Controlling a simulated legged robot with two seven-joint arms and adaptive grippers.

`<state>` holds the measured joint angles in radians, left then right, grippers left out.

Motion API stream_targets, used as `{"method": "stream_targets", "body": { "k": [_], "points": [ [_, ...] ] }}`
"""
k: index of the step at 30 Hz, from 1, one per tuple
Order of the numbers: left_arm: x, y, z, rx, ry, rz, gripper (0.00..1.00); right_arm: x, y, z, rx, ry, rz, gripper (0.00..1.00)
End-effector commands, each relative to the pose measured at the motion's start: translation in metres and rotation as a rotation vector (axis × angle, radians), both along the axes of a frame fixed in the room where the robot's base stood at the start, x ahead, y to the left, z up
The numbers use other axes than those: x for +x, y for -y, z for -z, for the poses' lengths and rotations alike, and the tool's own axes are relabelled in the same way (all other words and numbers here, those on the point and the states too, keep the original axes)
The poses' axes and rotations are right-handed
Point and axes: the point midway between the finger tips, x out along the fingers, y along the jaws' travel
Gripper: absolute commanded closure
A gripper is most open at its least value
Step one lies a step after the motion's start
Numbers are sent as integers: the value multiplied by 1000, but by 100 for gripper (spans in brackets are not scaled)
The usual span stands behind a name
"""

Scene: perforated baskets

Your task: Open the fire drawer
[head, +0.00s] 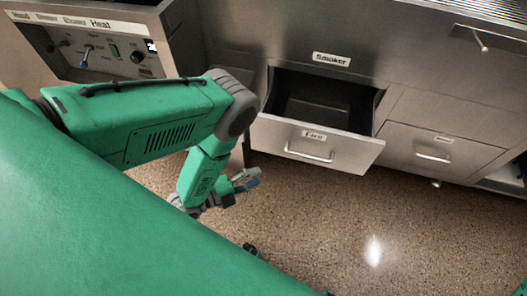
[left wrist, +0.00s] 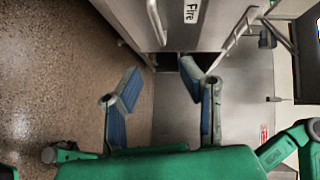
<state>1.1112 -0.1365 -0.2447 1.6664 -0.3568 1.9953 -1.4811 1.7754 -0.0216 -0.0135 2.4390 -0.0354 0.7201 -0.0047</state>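The fire drawer (head: 345,150) is pulled out from the steel cabinet in the head view, and its dark inside shows behind the labelled front. Its bar handle (head: 309,155) is on the front, below the "Fire" label. My left gripper (head: 246,180) is to the left of the drawer front and apart from the handle. In the left wrist view, its two blue-padded fingers (left wrist: 161,76) are spread with nothing between them. The drawer front (left wrist: 205,35) and handle (left wrist: 156,22) show beyond the fingertips there. My right gripper cannot be made out.
A closed drawer (head: 440,150) is to the right of the fire drawer. A "Smoker" panel (head: 331,60) is above it. A control panel (head: 95,50) with switches and a knob is at the upper left. The speckled floor (head: 330,220) in front is clear.

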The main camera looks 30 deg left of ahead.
Motion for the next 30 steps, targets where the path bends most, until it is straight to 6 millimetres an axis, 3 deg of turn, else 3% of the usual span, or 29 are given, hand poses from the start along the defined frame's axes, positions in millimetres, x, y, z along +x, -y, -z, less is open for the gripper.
{"method": "stream_targets", "body": {
  "k": [10, 30],
  "points": [
    [-22, -15, -3, 0, -3, -2, 66, 0, 0, 0, 0, 0, 0, 60],
    [-24, -15, -5, -2, 0, 1, 66, 2, -7, -3, -12, -1, 0, 60]
  ]
}}
